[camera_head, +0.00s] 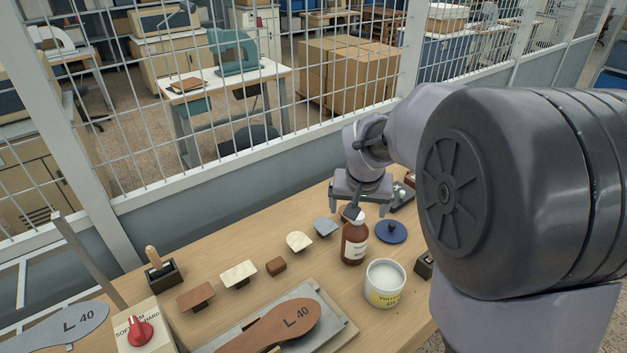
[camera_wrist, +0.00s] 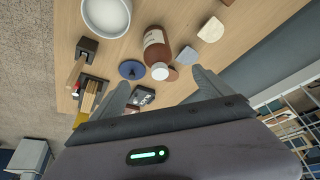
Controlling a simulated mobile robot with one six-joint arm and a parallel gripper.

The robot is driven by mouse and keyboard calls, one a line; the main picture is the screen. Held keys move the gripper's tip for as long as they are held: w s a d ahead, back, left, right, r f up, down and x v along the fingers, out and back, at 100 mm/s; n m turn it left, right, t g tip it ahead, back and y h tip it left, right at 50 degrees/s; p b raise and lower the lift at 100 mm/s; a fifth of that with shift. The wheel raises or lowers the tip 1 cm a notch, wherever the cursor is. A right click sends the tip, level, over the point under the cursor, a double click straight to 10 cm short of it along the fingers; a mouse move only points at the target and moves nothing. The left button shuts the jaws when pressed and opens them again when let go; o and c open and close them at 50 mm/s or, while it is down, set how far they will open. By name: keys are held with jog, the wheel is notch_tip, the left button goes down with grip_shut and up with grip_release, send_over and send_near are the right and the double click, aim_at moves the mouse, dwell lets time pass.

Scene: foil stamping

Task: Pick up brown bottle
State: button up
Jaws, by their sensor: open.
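The brown bottle (camera_head: 354,242) stands upright on the wooden table in the head view. It has a white label and a white cap. My gripper (camera_head: 358,207) is open and empty, pointing down just above and behind the bottle in that view. In the wrist view the bottle (camera_wrist: 157,48) lies beyond the fingertips, cap towards me. The two fingers of my gripper (camera_wrist: 160,88) are spread apart there, and the bottle is not between them.
A white jar (camera_head: 385,283) stands close to the bottle's front right, and a blue lid (camera_head: 391,232) lies to its right. Several small blocks lie to its left. A wire fence (camera_head: 250,140) runs behind the table (camera_head: 225,247).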

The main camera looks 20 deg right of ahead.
jog(key=b, duration=0.2)
send_near(354, 230)
notch_tip(354, 230, down, 3)
jog(key=x, duration=0.2)
jog(key=w+b+x, duration=0.1)
jog(key=x, duration=0.2)
jog(key=shift+w+d+f, duration=0.1)
jog(key=shift+d, duration=0.15)
jog(key=b+x, duration=0.1)
jog(key=x, duration=0.1)
jog(key=d+b+x, duration=0.1)
jog(key=x, duration=0.2)
jog(key=shift+w+f, duration=0.15)
jog(key=shift+w, duration=0.1)
grip_shut()
